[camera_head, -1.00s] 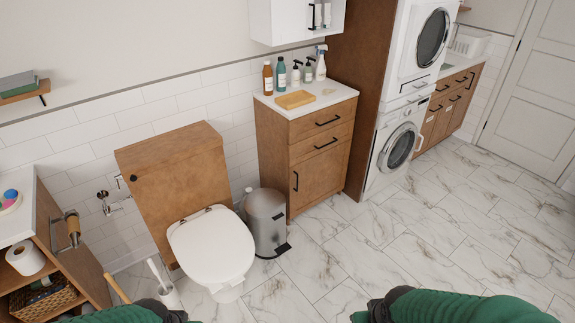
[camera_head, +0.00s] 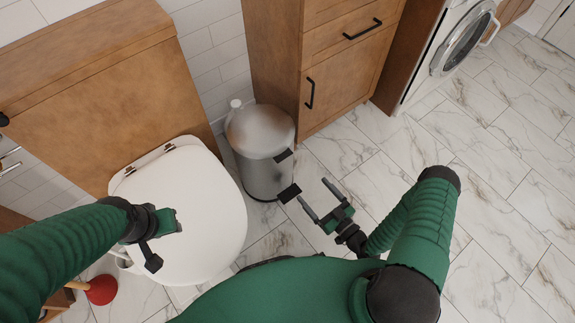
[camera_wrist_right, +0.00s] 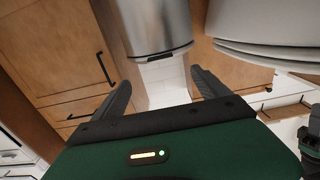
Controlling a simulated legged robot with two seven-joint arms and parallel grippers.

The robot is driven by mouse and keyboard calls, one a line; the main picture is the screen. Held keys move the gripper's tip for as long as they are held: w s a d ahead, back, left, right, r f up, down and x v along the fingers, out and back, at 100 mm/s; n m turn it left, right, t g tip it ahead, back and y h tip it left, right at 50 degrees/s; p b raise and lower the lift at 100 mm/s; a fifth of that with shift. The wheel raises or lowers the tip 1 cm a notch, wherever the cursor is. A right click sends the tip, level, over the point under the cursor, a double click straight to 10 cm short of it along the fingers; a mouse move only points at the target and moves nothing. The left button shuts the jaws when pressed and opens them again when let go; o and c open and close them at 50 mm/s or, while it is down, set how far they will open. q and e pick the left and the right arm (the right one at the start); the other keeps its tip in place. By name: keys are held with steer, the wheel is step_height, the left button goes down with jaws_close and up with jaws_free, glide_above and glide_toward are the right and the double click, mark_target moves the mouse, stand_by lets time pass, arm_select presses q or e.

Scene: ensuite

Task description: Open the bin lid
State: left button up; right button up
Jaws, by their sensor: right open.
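The bin (camera_head: 262,172) is a silver metal cylinder standing upright between toilet and cabinet. Its domed lid (camera_head: 258,130) is down. A black pedal (camera_head: 290,193) sticks out low at its front, with a dark tab higher up. My right gripper (camera_head: 314,191) is open and empty, just right of the pedal, its fingers pointing toward the bin; I see no clear contact. In the right wrist view the bin (camera_wrist_right: 155,25) shows beyond the spread fingers (camera_wrist_right: 163,92). My left gripper (camera_head: 164,243) is over the white toilet lid; its jaw opening is unclear.
The toilet (camera_head: 205,205) stands close on the bin's left, its lid down. A wooden cabinet (camera_head: 335,75) is behind and right of the bin. A red plunger (camera_head: 101,290) is at lower left. Marble-tiled floor (camera_head: 490,190) is free on the right.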

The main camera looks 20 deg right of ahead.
steer(key=b+x, duration=0.5)
steer(key=x, duration=1.1)
steer(key=shift+d, duration=0.15)
jaws_close()
